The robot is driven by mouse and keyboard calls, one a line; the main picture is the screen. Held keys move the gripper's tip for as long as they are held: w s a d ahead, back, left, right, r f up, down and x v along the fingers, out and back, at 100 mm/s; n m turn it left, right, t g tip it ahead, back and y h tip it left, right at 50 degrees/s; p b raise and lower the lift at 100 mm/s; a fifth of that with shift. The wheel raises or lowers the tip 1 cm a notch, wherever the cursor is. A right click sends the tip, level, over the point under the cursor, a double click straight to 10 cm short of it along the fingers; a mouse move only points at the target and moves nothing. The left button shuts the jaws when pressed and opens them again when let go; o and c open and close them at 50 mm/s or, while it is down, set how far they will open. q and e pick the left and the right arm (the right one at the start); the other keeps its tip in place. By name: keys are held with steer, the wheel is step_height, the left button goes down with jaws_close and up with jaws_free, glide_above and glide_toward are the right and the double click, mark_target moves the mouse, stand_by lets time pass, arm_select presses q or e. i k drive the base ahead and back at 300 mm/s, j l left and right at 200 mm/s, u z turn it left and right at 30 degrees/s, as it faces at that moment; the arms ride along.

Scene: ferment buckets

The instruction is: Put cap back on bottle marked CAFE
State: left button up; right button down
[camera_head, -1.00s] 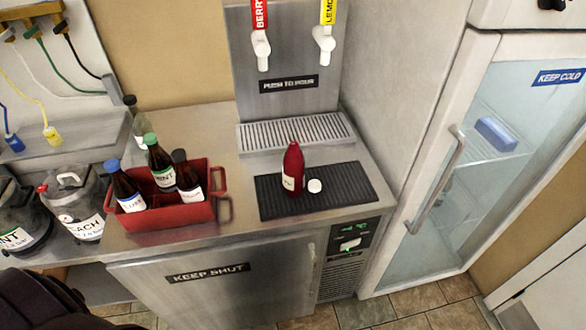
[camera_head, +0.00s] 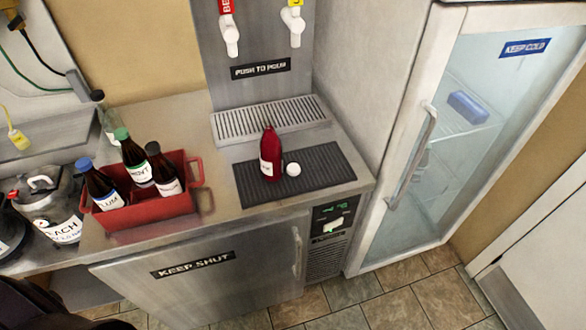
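A red bottle (camera_head: 270,155) with a white label stands upright on the dark ribbed mat (camera_head: 325,160) on the steel counter. Its label is too small to read, so I cannot tell whether it says CAFE. Its top shows no separate cap that I can make out. A round white cap (camera_head: 293,169) lies on the mat just right of the bottle, apart from it. Neither of my grippers shows in the head view.
A red crate (camera_head: 150,208) left of the mat holds dark bottles with blue, green and black caps. A clear bottle (camera_head: 108,122) stands behind it. Two taps rise above a drip tray (camera_head: 268,119). A glass-door fridge (camera_head: 455,140) stands right. The counter front is clear.

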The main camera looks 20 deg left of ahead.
mark_target(270, 144)
steer(key=i+l+u, duration=0.15)
steer(key=l, duration=0.2)
steer(key=i+l+u, duration=0.1)
steer(key=l, duration=0.25)
steer(key=i+l+u, duration=0.15)
steer(key=l, duration=0.25)
steer(key=i+l+u, duration=0.15)
steer(key=l, duration=0.2)
steer(key=l+u, duration=0.15)
steer(key=l, duration=0.25)
steer(key=i, duration=0.05)
